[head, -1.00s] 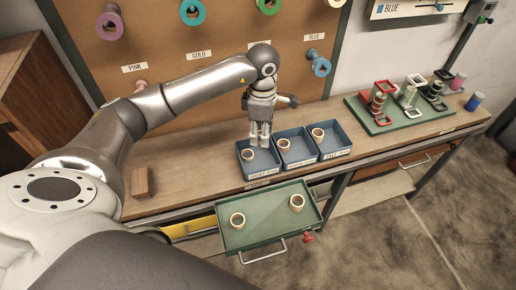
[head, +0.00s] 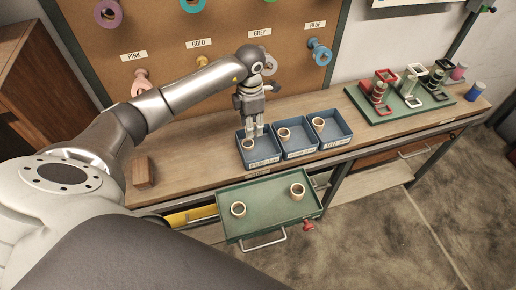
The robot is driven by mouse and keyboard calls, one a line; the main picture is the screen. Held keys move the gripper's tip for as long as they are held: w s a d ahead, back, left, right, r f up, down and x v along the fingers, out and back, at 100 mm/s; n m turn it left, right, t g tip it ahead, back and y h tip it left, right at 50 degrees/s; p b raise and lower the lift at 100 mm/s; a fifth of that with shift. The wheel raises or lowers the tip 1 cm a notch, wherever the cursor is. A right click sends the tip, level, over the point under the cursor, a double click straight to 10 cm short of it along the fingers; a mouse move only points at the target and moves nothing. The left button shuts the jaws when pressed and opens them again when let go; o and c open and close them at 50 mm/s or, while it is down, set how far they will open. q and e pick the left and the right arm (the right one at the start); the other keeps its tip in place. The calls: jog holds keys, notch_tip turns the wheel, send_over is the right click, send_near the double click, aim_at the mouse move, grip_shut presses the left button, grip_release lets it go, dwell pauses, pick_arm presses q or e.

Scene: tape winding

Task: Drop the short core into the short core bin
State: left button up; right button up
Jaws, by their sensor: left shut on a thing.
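My left gripper (head: 256,130) points down at the leftmost blue bin (head: 261,163), with its fingertips at or just above the bin's opening. It is shut on a core, which the fingers hide almost fully. A pale ring-shaped core (head: 248,145) lies in that bin, just left of and below the fingertips. The bin's front label is too small to read surely. My right gripper is not in view.
The middle bin (head: 301,153) and right bin (head: 337,144) each hold one core. A green tray (head: 268,212) with two cores sits in front, lower. A brown block (head: 141,172) stands left. A green rack (head: 420,112) with spools is at right.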

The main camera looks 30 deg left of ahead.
pick_arm(q)
jog(key=shift+f, duration=0.25)
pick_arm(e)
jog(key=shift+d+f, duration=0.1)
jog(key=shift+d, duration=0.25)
pick_arm(q)
jog(key=o, duration=0.7)
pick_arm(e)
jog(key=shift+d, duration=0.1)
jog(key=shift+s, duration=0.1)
pick_arm(q)
notch_tip(320, 180, up, 12)
